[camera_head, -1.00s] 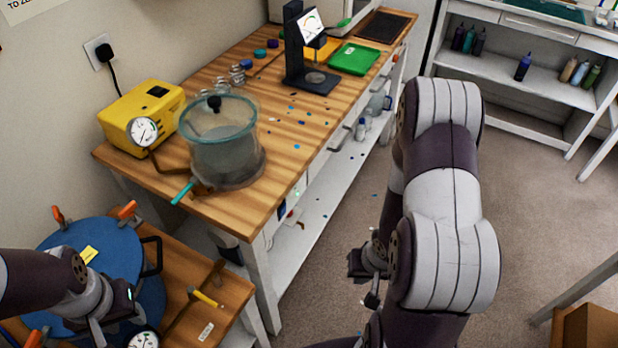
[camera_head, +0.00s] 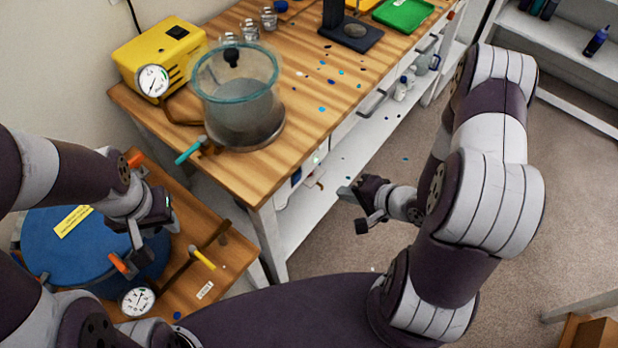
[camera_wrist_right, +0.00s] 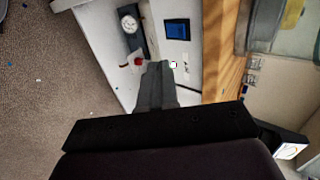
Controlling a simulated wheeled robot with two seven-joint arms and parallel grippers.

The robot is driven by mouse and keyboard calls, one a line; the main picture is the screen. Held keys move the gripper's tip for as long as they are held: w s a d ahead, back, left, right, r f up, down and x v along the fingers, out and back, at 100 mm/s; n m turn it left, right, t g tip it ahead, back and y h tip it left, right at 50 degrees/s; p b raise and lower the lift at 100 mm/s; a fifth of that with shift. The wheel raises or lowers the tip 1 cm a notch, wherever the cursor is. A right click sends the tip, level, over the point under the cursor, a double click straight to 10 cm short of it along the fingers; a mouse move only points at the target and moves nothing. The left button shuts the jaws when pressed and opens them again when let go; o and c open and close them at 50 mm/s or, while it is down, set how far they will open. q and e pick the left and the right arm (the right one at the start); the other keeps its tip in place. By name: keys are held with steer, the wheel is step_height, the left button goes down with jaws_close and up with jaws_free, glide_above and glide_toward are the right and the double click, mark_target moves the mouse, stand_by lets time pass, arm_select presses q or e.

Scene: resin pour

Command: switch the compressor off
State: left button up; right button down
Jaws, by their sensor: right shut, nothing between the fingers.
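My right gripper (camera_wrist_right: 157,70) is shut and empty, its grey fingers pointing at a white bench front in the right wrist view. A round gauge (camera_wrist_right: 128,23) and a blue screen (camera_wrist_right: 178,29) lie beyond. I cannot tell for sure which of these belong to the compressor, nor whether the fingers touch anything. In the head view my right gripper (camera_head: 356,200) is in front of the bench, over the floor. My left gripper (camera_head: 150,228) is over the blue pot; its jaw state is unclear.
The blue pot (camera_head: 62,262) with orange clamps stands on a low wooden table at lower left. The wooden bench (camera_head: 300,110) carries a yellow gauge box (camera_head: 140,62), a clear chamber (camera_head: 240,105) and a green tray (camera_head: 403,14). Open floor lies right of the bench.

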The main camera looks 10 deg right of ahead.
mark_target(298, 174)
steer(key=shift+w+a+r+x, duration=0.25)
steer(key=shift+r+x, duration=0.15)
steer(key=shift+x, duration=1.65)
steer(key=shift+w+a+r+x, duration=0.2)
steer(key=shift+r+x, duration=0.15)
steer(key=shift+x, duration=1.7)
steer(key=shift+w+a+r+x, duration=0.25)
steer(key=shift+r+x, duration=0.15)
steer(key=shift+x, duration=1.65)
steer(key=shift+r, duration=0.1)
steer(key=shift+w+a, duration=0.1)
steer(key=shift+w, duration=0.1)
steer(key=shift+r, duration=0.1)
steer(key=shift+r+p, duration=0.8)
steer(key=shift+p, duration=0.2)
